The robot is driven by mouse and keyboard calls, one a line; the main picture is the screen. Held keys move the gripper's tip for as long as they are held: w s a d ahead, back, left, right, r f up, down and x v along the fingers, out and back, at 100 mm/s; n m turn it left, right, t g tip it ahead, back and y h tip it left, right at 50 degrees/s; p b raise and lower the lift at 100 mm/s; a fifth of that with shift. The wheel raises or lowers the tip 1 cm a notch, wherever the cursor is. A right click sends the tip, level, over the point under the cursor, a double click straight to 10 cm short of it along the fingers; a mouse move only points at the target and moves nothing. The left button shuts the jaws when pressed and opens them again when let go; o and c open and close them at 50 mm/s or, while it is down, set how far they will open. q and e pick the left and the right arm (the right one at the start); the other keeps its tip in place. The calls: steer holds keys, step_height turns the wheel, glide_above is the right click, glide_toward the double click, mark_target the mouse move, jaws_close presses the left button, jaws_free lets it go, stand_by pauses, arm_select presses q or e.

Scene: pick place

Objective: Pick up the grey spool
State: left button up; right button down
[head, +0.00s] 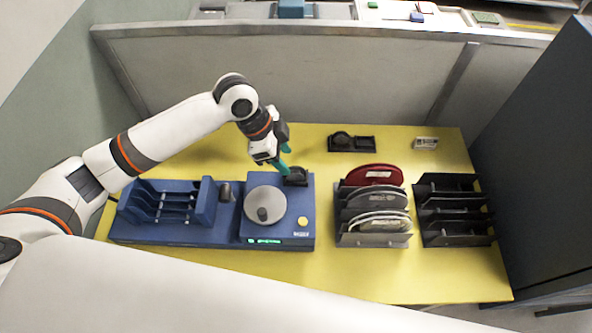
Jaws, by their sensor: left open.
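A rack (340,228) on the yellow table holds upright round spools: a red one (374,175) at the back, a grey one (362,203) in the middle and a whitish one (381,224) in front. My left gripper (285,167) has teal fingers and is open. It is over the back edge of the blue machine (308,225), close to a small black part (296,177), and well left of the grey spool. I cannot tell whether the fingers touch that part. My right gripper is not in view.
A blue slotted holder (145,208) is at the left. An empty-looking black rack (425,213) stands right. A black tray (364,144) and small white box (426,143) are behind. The table's front strip (400,285) is clear.

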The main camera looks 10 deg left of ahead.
mark_target(295, 169)
arm_select(q)
steer(key=shift+d+f, duration=0.25)
steer(key=shift+f, duration=0.05)
steer(key=p+x, duration=0.1)
steer(key=x, duration=0.2)
steer(key=shift+d+f+p, duration=0.2)
steer(key=shift+d+p, duration=0.05)
steer(key=shift+p, duration=0.15)
steer(key=shift+w+d+f, duration=0.1)
steer(key=shift+d+f, duration=0.05)
steer(key=shift+f, duration=0.3)
jaws_close()
